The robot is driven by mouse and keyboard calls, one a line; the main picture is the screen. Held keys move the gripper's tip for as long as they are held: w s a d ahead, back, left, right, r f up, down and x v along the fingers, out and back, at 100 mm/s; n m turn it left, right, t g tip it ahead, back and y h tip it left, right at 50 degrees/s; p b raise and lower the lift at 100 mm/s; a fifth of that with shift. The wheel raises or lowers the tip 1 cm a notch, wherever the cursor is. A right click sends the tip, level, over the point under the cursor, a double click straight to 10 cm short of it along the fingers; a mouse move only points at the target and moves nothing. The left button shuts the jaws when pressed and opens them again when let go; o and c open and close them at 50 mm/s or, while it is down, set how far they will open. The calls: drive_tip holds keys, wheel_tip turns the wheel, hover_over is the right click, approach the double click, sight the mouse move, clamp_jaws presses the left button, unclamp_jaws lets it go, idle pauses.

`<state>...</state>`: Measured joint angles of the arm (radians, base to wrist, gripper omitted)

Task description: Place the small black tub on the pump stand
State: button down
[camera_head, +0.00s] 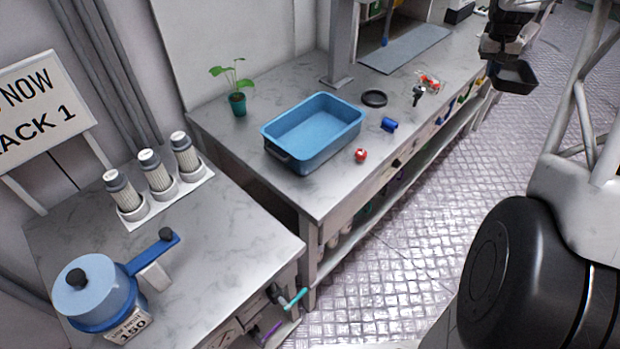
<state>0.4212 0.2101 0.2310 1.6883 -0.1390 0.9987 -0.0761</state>
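My gripper (508,58) is at the top right, above the patterned metal floor and to the right of the long bench. The small black tub (515,78) hangs right under its fingers, open side visible and slightly tilted. The gripper appears shut on the tub's rim; the exact contact is small and dark. No thing is clearly marked as the pump stand. A blue pot-like device (100,292) with a dark knob, a handle and a "150" label stands on the near left bench; I cannot tell whether it is part of the pump stand.
A blue basin (348,133), a plant (238,102), a red ball (361,156), a blue cylinder (389,124) and a black ring (374,98) are on the long bench. A white holder (138,222) with three canisters stands on the near bench. Open floor lies between bench and arm.

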drive_tip(key=w+a+f+n, duration=0.2)
drive_tip(key=a+n, duration=0.4)
drive_tip(key=a, duration=2)
drive_tip(key=s+a+f+n+t, duration=0.1)
drive_tip(key=s+a+n, duration=0.2)
drive_tip(key=a, duration=0.8)
drive_tip(key=s+a+n, duration=0.2)
drive_tip(key=a, duration=1)
drive_tip(key=n, duration=0.6)
hover_over(202, 228)
wheel_tip(202, 228, down, 13)
drive_tip(key=shift+t+y, duration=0.3)
drive_tip(key=shift+y, duration=0.1)
drive_tip(key=shift+f, duration=1.9)
